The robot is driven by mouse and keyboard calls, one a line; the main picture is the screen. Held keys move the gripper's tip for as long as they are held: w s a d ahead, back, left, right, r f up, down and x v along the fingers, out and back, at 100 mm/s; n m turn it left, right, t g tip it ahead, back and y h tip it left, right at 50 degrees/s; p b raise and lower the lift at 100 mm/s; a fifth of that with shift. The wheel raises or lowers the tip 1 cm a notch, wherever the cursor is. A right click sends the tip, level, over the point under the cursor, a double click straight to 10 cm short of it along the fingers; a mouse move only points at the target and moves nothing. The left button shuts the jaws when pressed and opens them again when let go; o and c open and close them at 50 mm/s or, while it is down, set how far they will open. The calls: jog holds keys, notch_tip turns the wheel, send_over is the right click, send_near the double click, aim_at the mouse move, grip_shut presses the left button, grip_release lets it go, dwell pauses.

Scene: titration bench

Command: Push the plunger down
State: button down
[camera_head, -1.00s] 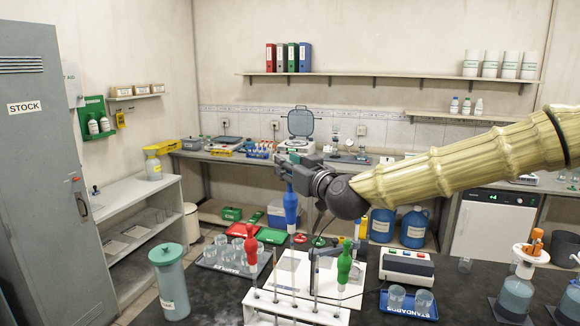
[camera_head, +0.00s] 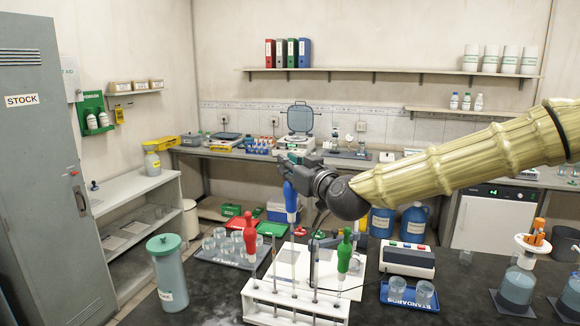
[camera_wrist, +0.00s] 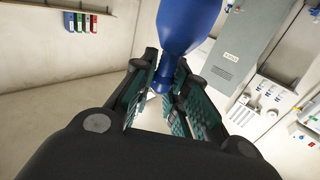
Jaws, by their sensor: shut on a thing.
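A blue pipette filler bulb (camera_head: 291,200) hangs upright below my gripper (camera_head: 287,170) in the head view. My gripper is shut on its upper part, and the fingers hide that part. A thin glass pipette (camera_head: 293,262) runs down from the bulb toward the white rack (camera_head: 290,302). In the wrist view the blue bulb (camera_wrist: 188,28) fills the top middle, and its narrow neck lies between the green-padded fingers of my gripper (camera_wrist: 163,95). A separate plunger cannot be made out clearly.
The rack also holds pipettes with a red bulb (camera_head: 250,235) and a green bulb (camera_head: 344,252), close on either side. A beaker tray (camera_head: 215,258), a teal-lidded jar (camera_head: 170,275) and a blue beaker tray (camera_head: 410,303) stand around it.

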jog(key=shift+f, duration=0.2)
jog(key=c, duration=1.4)
grip_release()
jog(key=shift+o, duration=0.2)
jog(key=v, duration=1.2)
jog(key=shift+d, duration=0.1)
